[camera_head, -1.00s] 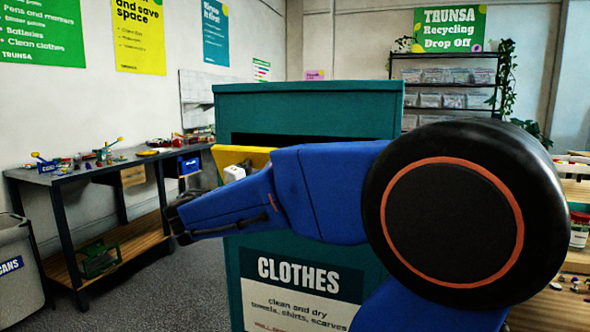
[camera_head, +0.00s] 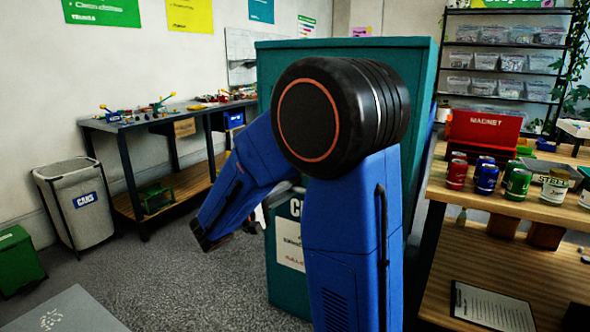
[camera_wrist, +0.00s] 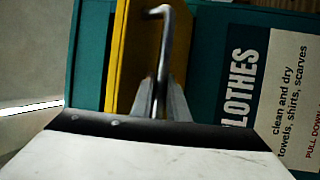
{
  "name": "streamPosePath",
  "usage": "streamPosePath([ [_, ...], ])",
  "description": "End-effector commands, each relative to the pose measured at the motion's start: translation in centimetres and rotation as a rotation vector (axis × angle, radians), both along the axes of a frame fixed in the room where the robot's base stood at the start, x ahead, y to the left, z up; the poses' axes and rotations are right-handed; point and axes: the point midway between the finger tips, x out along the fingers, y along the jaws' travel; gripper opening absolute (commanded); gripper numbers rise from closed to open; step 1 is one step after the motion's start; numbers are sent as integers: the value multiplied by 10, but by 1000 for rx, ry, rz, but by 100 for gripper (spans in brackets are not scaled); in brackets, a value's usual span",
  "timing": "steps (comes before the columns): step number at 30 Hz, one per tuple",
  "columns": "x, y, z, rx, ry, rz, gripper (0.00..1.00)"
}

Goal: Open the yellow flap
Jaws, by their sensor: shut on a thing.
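The teal clothes bin (camera_head: 425,140) stands ahead, its front mostly hidden behind my blue arm in the head view. The yellow flap (camera_wrist: 135,60) shows in the wrist view as a yellow strip on the teal bin, beside the CLOTHES label (camera_wrist: 285,90). A bent metal handle (camera_wrist: 164,35) lies across the flap's edge. My gripper (camera_wrist: 160,98) is shut on this handle, with its grey fingers on either side. My arm hides the flap in the head view, and how far it stands open cannot be told.
A workbench (camera_head: 125,125) with small items and a grey CANS bin (camera_head: 75,210) stand at left. At right, a wooden table (camera_head: 470,195) holds several cans and a red MAGNET box (camera_head: 485,130).

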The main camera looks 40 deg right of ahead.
Motion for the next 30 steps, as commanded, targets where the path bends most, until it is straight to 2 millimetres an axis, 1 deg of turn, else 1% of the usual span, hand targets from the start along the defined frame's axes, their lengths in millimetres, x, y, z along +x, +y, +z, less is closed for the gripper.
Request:
streamPosePath([
  [3, 0, 2, -17, -1, 2, 1, 0],
  [10, 0, 2, -36, -1, -2, 0, 0],
  [15, -1, 2, -41, -1, -3, 1, 0],
  [26, 0, 2, -42, -1, -4, 2, 0],
  [27, 0, 2, -42, -1, -4, 2, 16],
  [29, 0, 2, -42, -1, -4, 2, 31],
  [30, 0, 2, -42, -1, -3, 1, 32],
])
